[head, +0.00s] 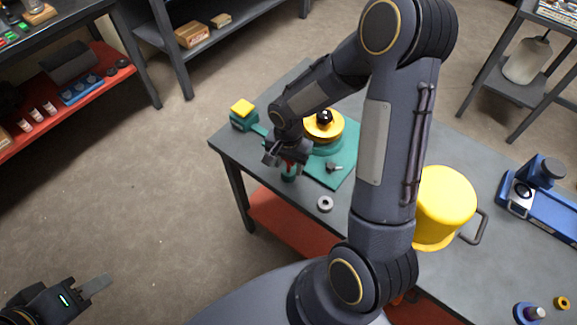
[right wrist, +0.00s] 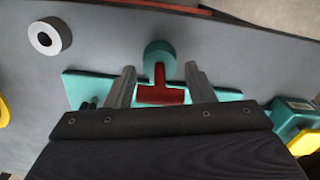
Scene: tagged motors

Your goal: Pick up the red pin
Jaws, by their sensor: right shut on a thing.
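The red pin (right wrist: 158,94) has a T-shaped handle and sits between the two fingers of my right gripper (right wrist: 160,90) in the right wrist view. The gripper is shut on the ends of its crossbar. The pin's stem points to a round teal socket (right wrist: 159,50); I cannot tell if it is still seated. In the head view a little of the red pin (head: 289,166) shows under my right gripper (head: 285,160), above the teal socket (head: 288,176). My left gripper (head: 95,287) is empty at the lower left, its finger gap unclear.
The teal plate (head: 340,175) carries a round yellow-topped part (head: 324,127) and a small dark knob (head: 334,167). A grey ring (head: 325,203) lies on the table. A yellow pot (head: 445,205) and a blue device (head: 545,190) stand further right.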

